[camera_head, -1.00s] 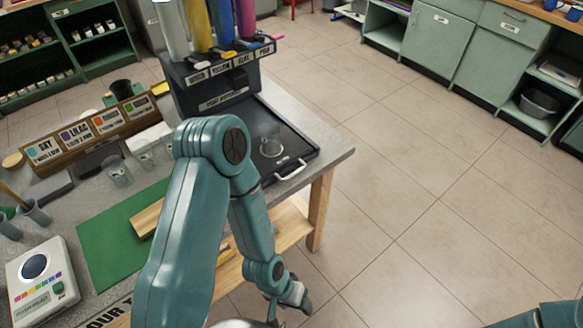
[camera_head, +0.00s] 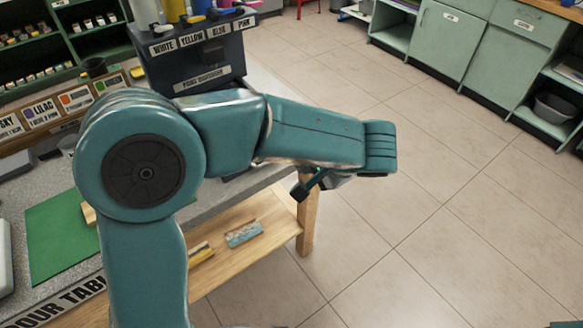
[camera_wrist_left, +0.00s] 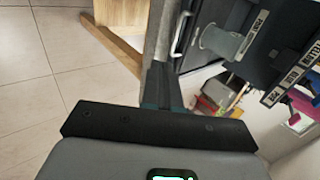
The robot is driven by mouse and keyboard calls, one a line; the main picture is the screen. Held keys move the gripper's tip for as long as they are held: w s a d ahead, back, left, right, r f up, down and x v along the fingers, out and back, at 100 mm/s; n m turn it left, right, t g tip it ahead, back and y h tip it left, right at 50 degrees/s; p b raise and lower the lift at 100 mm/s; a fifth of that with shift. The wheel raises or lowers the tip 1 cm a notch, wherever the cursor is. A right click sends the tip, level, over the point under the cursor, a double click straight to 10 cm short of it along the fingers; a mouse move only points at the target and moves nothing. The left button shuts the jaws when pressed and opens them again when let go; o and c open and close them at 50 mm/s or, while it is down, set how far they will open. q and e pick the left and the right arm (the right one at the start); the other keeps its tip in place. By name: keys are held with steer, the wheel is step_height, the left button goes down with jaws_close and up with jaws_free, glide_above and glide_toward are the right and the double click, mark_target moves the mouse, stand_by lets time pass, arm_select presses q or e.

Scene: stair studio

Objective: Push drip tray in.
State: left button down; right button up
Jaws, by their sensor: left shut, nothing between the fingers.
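The black drip tray (camera_wrist_left: 204,14) shows in the left wrist view below the paint dispenser (camera_wrist_left: 290,62), with its pale handle (camera_wrist_left: 181,34) on the near edge. A clear cup (camera_wrist_left: 221,42) stands on the tray. In the head view the tray is almost wholly hidden behind my left arm, and the dispenser (camera_head: 196,62) stands behind the arm. My left gripper (camera_head: 304,187) is shut and empty, just beyond the table's right end. In the wrist view its fingertips (camera_wrist_left: 160,68) are close to the handle; I cannot tell whether they touch. My right gripper is out of view.
The table's wooden leg (camera_head: 306,222) and lower shelf (camera_head: 225,262) with small items are below my left arm. A green mat (camera_head: 60,235) lies on the tabletop at left. Open tiled floor (camera_head: 420,200) lies to the right, with green cabinets (camera_head: 450,50) behind.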

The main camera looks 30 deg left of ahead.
arm_select(q)
steer(key=a+r+x, duration=0.1)
steer(key=x, duration=1.2)
steer(key=shift+w+a+r+p, duration=0.25)
steer(key=shift+a+r+p, duration=0.05)
steer(key=shift+a, duration=0.05)
steer(key=shift+a, duration=0.1)
